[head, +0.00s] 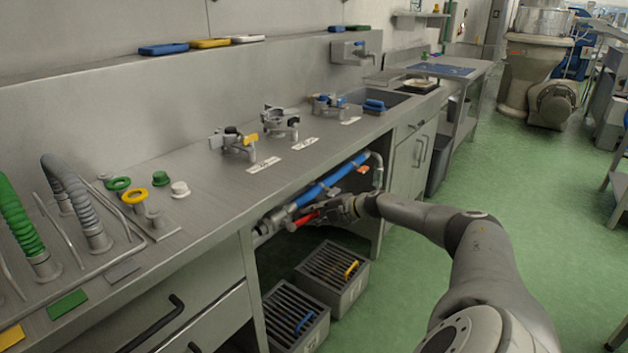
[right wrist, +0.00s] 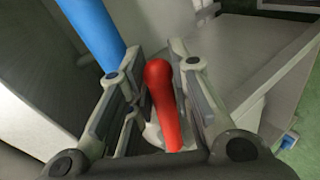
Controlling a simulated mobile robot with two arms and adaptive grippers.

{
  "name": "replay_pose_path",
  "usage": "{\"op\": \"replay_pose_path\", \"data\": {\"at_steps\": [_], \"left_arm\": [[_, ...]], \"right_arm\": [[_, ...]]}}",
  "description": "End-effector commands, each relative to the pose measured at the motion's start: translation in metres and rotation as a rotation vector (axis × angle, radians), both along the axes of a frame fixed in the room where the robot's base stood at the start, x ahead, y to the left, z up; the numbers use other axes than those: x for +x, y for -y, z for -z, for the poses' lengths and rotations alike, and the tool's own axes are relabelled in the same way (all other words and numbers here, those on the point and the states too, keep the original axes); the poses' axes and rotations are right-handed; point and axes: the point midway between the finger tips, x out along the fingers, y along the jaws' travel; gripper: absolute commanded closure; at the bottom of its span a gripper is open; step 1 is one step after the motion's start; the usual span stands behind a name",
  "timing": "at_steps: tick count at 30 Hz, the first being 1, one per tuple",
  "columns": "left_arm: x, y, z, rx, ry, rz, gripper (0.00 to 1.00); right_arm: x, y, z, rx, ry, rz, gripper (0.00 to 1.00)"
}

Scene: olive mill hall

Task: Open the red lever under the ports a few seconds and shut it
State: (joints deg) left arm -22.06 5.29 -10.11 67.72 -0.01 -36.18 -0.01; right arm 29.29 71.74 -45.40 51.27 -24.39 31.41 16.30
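The red lever (head: 303,221) sits low under the counter, on the valve at the near end of a blue pipe (head: 322,187). My right gripper (head: 322,209) reaches in from the right at the lever. In the right wrist view the red lever (right wrist: 162,100) stands between the two finger pads of the right gripper (right wrist: 156,85). The pads are apart, with a gap showing on the left of the lever; the lever is close to the right pad. Three metal port fittings (head: 281,124) stand on the counter above. My left gripper is not in view.
The counter edge (head: 300,180) overhangs the lever. Two slatted grey crates (head: 345,290) stand on the floor below it. Drawers (head: 190,300) are at the left, a cabinet (head: 412,160) at the right.

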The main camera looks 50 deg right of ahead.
Motion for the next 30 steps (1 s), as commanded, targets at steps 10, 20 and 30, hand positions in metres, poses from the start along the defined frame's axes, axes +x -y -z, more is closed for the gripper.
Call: {"op": "replay_pose_path", "data": {"at_steps": [10,20,30], "left_arm": [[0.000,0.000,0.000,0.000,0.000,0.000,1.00],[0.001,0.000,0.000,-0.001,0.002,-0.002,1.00],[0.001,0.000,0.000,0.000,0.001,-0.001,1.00]], "right_arm": [[0.000,0.000,0.000,0.001,0.001,0.001,0.62],[-0.014,0.004,-0.005,-0.002,-0.001,0.003,0.62],[-0.043,0.007,-0.021,-0.001,-0.002,0.003,0.62]]}}
